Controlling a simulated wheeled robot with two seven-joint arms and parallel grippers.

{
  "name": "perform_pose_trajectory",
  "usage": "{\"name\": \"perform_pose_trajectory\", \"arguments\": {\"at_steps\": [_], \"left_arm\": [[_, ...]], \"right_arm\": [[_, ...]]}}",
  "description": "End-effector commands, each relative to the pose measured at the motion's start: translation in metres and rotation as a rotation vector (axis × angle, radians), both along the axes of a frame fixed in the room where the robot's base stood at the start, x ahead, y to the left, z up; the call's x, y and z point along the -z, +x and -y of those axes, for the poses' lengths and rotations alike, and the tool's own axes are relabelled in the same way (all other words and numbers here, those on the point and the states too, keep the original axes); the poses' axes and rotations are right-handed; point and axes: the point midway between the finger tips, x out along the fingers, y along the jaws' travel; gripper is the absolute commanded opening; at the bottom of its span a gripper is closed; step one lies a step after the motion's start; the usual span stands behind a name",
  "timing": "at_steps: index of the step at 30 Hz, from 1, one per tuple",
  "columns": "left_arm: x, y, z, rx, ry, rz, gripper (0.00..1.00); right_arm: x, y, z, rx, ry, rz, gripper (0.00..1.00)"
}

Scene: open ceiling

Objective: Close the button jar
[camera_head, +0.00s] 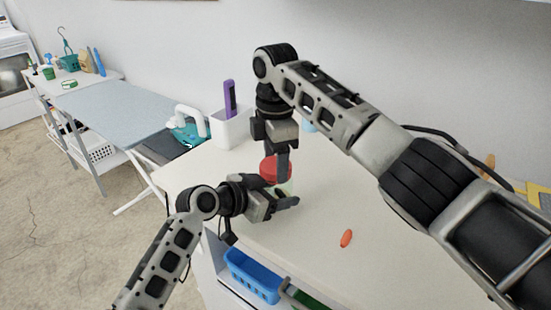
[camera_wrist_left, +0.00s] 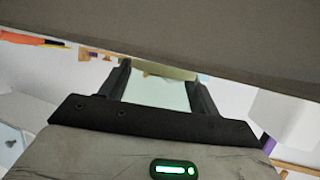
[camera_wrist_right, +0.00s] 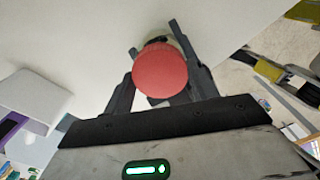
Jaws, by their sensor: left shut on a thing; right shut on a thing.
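The red lid (camera_head: 270,168) is between the fingers of my right gripper (camera_head: 283,165), which points down over the table. It shows as a red disc in the right wrist view (camera_wrist_right: 160,72). The pale green, see-through jar (camera_head: 287,188) is just below the lid. My left gripper (camera_head: 285,203) is shut around the jar from the side. In the left wrist view the jar (camera_wrist_left: 158,92) sits between both fingers. The fingers hide much of the jar and its rim, so I cannot tell whether the lid is seated on it.
The white table (camera_head: 300,240) is mostly bare in front. A small orange object (camera_head: 346,238) lies on it. A white bin (camera_head: 232,130) with a purple item stands behind my grippers. A blue basket (camera_head: 252,272) is below the front edge. An ironing board (camera_head: 120,105) stands at left.

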Motion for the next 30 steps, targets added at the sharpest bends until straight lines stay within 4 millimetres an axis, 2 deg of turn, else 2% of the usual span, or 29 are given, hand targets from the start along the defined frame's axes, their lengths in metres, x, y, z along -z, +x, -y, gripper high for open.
{"name": "perform_pose_trajectory", "arguments": {"at_steps": [3, 6, 10, 17, 18, 20, 30], "left_arm": [[0.0004, 0.0002, -0.0007, -0.002, 0.000, -0.002, 0.00], [0.0004, 0.0002, -0.0007, -0.002, 0.000, -0.002, 0.00], [0.0005, 0.0003, -0.0008, -0.003, 0.000, -0.001, 0.00], [0.0005, 0.0004, -0.0009, -0.003, 0.000, -0.001, 0.00], [0.0005, 0.0004, -0.0009, -0.003, 0.000, -0.001, 0.00], [0.0005, 0.0004, -0.0009, -0.003, 0.000, -0.001, 0.00], [0.0005, 0.0003, -0.0008, -0.001, 0.000, -0.001, 0.00]], "right_arm": [[0.0002, -0.0004, -0.0004, 0.238, 0.000, -0.002, 0.30], [0.0004, -0.0004, -0.0003, 0.363, -0.001, -0.001, 0.30], [0.0002, -0.0004, -0.0002, 0.420, -0.001, -0.001, 0.30], [0.0001, -0.0003, -0.0001, 0.419, -0.001, -0.002, 0.30], [0.0001, -0.0004, -0.0001, 0.418, -0.001, -0.002, 0.66], [0.0001, -0.0003, -0.0001, 0.418, -0.001, -0.002, 0.79], [-0.0033, 0.0001, -0.0001, 0.417, 0.000, 0.000, 0.79]]}}
